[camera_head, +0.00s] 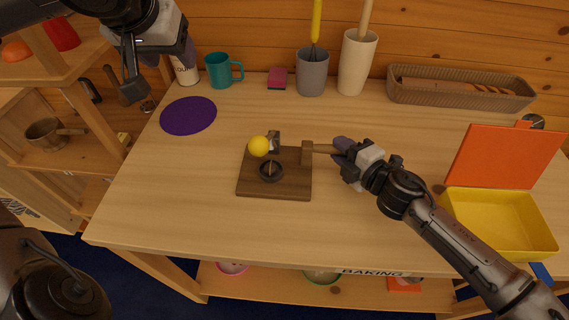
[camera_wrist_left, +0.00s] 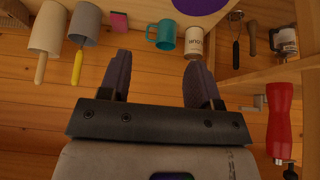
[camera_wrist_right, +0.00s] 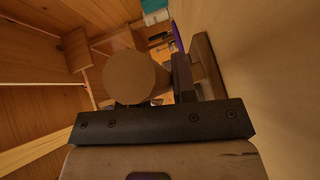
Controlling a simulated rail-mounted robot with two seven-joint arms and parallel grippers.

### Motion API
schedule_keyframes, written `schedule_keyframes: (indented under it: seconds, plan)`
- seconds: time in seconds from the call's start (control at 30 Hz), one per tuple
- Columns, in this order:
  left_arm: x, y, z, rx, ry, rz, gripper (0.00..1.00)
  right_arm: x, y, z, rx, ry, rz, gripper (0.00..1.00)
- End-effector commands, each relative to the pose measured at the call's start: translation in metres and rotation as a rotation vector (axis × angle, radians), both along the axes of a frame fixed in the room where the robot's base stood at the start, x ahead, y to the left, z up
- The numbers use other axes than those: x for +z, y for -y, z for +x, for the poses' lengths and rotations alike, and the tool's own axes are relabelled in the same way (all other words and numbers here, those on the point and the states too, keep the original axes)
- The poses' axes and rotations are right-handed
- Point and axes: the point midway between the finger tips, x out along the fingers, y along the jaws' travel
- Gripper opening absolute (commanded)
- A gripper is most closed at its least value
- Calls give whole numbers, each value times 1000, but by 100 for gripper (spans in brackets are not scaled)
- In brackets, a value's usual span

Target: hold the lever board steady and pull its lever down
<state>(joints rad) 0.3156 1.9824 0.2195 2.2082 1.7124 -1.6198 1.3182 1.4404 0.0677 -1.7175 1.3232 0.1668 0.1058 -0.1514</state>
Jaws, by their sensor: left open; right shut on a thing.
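The lever board (camera_head: 287,186) is a dark brown wooden square lying flat on the table in the head view. A wooden handle (camera_head: 322,149) sticks out from a block at the board's right. My right gripper (camera_head: 344,150) is shut on this handle; its round end (camera_wrist_right: 135,77) fills the middle of the right wrist view. My left gripper (camera_head: 134,82) is open and empty, raised at the upper left, away from the board.
A purple mat (camera_head: 188,115), teal mug (camera_head: 219,70), pink sponge (camera_head: 278,79), grey cup (camera_head: 312,75) and cream holder (camera_head: 357,63) stand along the back. A yellow box (camera_head: 500,222) with an orange lid is at right. The table in front of the board is clear.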

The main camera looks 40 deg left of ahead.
Motion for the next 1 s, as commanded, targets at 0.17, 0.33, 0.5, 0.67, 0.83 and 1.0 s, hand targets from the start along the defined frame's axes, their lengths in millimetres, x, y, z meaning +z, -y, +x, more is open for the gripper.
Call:
schedule_keyframes:
  seconds: [0.17, 0.33, 0.5, 0.67, 0.83, 1.0]
  plan:
    - [-16, -5, 7, 0, 1, -2, 57, 2, 0, 0, 0, -2, 4, 0]
    - [-36, -13, 15, -1, -1, -2, 57, 2, 0, 0, 0, -2, 4, 0]
    - [-54, -19, 24, -1, -1, -2, 57, 2, 0, 0, 0, -2, 4, 0]
    - [-68, -25, 30, 0, -1, -1, 57, 2, 0, 0, 0, -2, 4, 0]
    - [-77, -28, 34, -1, 0, -1, 57, 2, 0, 0, 0, -1, 3, 0]
    - [-82, -30, 36, 0, 0, 0, 57, 2, 0, 0, 0, -2, 4, 0]
